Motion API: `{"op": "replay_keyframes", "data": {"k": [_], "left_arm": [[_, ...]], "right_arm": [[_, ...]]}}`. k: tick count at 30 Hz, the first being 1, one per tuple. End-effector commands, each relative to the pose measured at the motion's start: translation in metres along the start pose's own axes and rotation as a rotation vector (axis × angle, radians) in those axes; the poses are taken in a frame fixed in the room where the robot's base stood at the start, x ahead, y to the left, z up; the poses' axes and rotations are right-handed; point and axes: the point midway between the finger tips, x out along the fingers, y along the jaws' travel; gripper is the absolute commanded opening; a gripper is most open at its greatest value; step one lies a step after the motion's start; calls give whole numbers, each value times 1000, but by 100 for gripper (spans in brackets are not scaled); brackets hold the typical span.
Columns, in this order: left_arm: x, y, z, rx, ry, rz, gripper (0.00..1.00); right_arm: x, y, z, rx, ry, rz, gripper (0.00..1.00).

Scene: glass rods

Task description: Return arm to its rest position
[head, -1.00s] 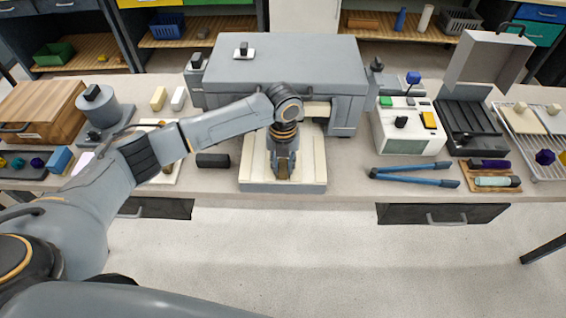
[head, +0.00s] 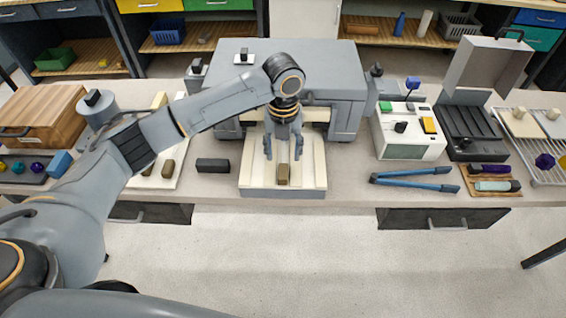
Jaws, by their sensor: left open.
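My left arm comes in from the left, and my left gripper (head: 284,150) hangs over the cream tray (head: 311,181) at the front of the grey machine. The gripper points down with its two fingers spread apart and nothing between them. A small brown block (head: 283,175) lies on the tray just below and in front of the fingers, apart from them. My right gripper is not in the picture.
The grey machine (head: 345,70) stands behind the tray, close to my left wrist. A dark block (head: 213,165) lies left of the tray. Blue-handled pliers (head: 415,183) and a white device (head: 408,142) are at right. The floor in front is clear.

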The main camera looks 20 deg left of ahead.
Motion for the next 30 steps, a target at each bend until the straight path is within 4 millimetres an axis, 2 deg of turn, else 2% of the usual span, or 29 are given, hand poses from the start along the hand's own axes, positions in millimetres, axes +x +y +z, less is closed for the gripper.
{"op": "replay_keyframes", "data": {"k": [3, 6, 10, 15, 19, 22, 27, 30], "left_arm": [[-21, 0, 1, -1, -3, 0, 52], [-33, 0, 0, 0, -1, -1, 52], [-40, 0, 0, 0, 0, 2, 52], [-39, -1, -2, -5, 2, -1, 52], [-21, -11, -18, -65, 8, -27, 52], [4, -26, -43, -181, 16, -76, 52], [40, -48, -92, -493, 47, -191, 52], [55, -54, -117, -711, 77, -257, 52]], "right_arm": [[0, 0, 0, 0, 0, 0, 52], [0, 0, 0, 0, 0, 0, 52], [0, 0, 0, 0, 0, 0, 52], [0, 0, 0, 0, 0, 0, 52], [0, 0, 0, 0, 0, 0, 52], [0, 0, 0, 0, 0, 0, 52], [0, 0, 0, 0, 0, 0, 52], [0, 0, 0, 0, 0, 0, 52]]}}
